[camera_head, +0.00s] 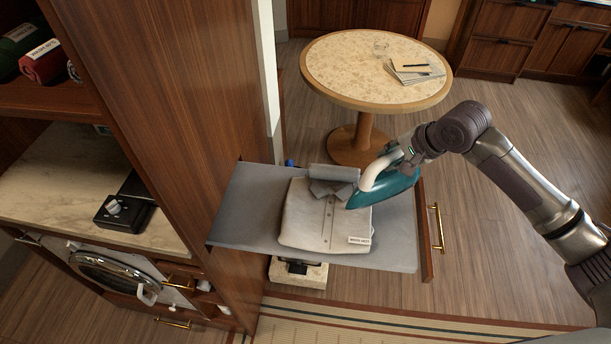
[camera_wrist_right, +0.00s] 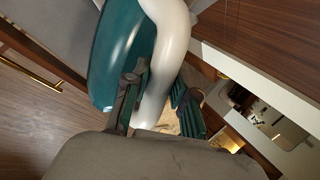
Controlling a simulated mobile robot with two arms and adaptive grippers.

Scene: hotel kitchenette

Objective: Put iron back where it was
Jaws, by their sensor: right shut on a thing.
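My right gripper (camera_head: 410,153) is shut on the white handle of the teal iron (camera_head: 394,190). The iron is over the right part of the grey ironing board (camera_head: 395,240), tilted, its tip near the folded shirt (camera_head: 308,222). I cannot tell whether it touches the shirt or hangs just above it. In the right wrist view the iron's handle (camera_wrist_right: 168,60) passes between the fingers (camera_wrist_right: 160,95), with the teal body to its left. My left gripper is not in view.
A round table (camera_head: 345,60) with a glass and papers stands behind the board. A tall wooden panel (camera_head: 205,120) borders the board's left end. A stone-coloured block (camera_head: 312,281) shows below the board. A counter (camera_head: 50,175) with a black device (camera_head: 124,212) is at the left.

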